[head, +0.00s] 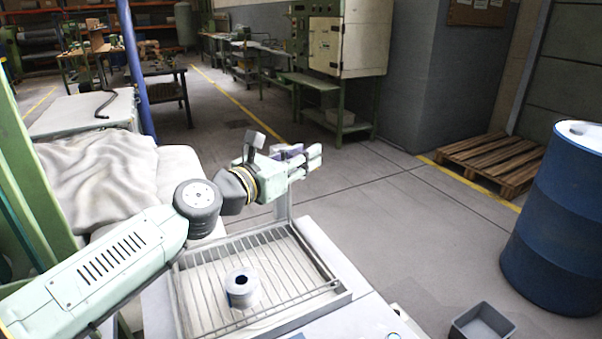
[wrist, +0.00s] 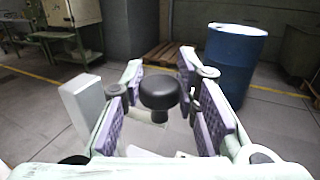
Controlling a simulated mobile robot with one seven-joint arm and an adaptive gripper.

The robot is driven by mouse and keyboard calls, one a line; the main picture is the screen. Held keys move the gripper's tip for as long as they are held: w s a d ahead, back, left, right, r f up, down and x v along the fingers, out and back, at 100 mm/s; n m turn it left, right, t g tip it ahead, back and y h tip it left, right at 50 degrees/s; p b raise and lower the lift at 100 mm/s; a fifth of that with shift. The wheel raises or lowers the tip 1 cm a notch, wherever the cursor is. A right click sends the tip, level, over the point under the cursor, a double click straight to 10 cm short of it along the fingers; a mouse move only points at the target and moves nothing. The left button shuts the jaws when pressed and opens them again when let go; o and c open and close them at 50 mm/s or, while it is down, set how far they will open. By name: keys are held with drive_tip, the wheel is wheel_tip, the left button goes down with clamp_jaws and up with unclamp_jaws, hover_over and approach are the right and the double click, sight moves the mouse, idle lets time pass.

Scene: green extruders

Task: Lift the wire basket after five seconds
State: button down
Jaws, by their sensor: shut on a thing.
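The wire basket (head: 190,305) is in the lower middle of the head view, a shallow frame of thin metal bars. A pale, round part with a dark hole (head: 242,292) sits inside it. A grey upright post (head: 282,205) rises at the basket's far side, up to my gripper (head: 305,158). In the wrist view, my gripper (wrist: 170,78) has its purple-padded fingers either side of a black rounded knob (wrist: 158,90) and is shut on it. The joint between knob and basket is hidden.
A blue drum (head: 555,220) stands at the right with a grey bin (head: 482,325) on the floor near it. A wooden pallet (head: 490,160) lies by the wall. Crumpled pale sacking (head: 95,180) is at the left, beside a blue pole (head: 133,70). The middle floor is clear.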

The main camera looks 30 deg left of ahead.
drive_tip(key=shift+a+r, duration=0.1)
drive_tip(key=shift+r, duration=0.25)
drive_tip(key=c, duration=1.7)
unclamp_jaws()
drive_tip(key=o, duration=0.4)
drive_tip(key=shift+f, duration=0.1)
wheel_tip(320, 180, up, 10)
